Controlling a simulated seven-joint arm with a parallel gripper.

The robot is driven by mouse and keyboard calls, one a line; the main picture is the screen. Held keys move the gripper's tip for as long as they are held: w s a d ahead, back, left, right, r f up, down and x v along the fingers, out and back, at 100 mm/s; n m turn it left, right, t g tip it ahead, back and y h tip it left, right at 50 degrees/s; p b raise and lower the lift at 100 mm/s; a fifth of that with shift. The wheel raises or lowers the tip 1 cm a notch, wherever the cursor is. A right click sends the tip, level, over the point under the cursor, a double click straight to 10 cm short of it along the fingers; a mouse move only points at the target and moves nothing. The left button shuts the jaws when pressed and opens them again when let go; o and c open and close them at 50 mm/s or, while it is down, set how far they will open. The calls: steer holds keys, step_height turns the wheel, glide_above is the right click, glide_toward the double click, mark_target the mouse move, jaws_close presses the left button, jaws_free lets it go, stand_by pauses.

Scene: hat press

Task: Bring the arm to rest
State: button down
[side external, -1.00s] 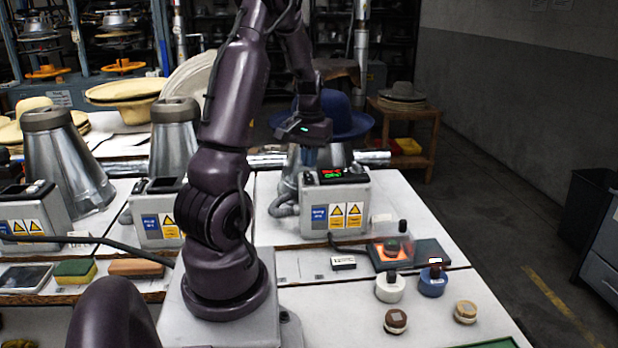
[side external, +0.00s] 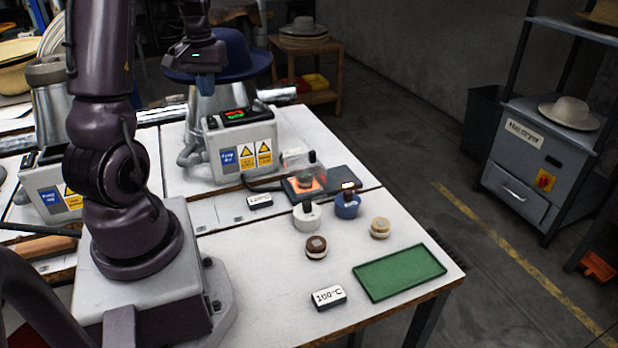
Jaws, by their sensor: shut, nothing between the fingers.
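My arm stands at the left on its pale base. My gripper (side external: 205,86) hangs at the upper middle, pointing down, with bluish fingertips shut and empty. It is in front of a blue felt hat (side external: 232,52), which sits on a metal cone (side external: 236,98). The gripper overlaps the hat's left side in the picture; I cannot tell whether they touch. The fingertips are above and behind the grey control box (side external: 240,150) with its lit red and green display.
A glowing orange plate (side external: 303,187), a white pot (side external: 306,218), a blue pot (side external: 347,205), two round pads, a "100°C" block (side external: 328,297) and a green tray (side external: 400,272) occupy the table's right part. A hat dryer cabinet (side external: 540,160) stands beyond the open floor.

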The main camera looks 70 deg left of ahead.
steer(key=w+d+r+m+t, duration=0.1)
steer(key=d+r+m+t, duration=0.1)
steer(key=d, duration=0.9)
steer(key=w+d+r+m+t, duration=0.1)
steer(key=d+r+m, duration=0.3)
steer(key=d, duration=0.7)
steer(key=w+d+r+m+t, duration=0.1)
steer(key=d+r+m, duration=0.3)
steer(key=d, duration=0.7)
steer(key=shift+d+m+t, duration=0.2)
steer(key=shift+m+t, duration=0.6)
steer(key=shift+m, duration=0.2)
steer(key=w+a+f+n+g, duration=0.1)
steer(key=a+f+n+g, duration=0.1)
steer(key=a+n, duration=0.65)
steer(key=w+a+f+n+g, duration=0.15)
steer(key=a+n, duration=0.45)
steer(key=a, duration=0.6)
steer(key=s+a+n+g, duration=0.1)
steer(key=s+a+n, duration=0.1)
steer(key=a+n, duration=0.5)
steer(key=s+a+n+g, duration=0.1)
steer(key=s+a+n, duration=0.2)
steer(key=a+n, duration=0.5)
steer(key=n, duration=0.6)
steer(key=shift+s+r, duration=0.35)
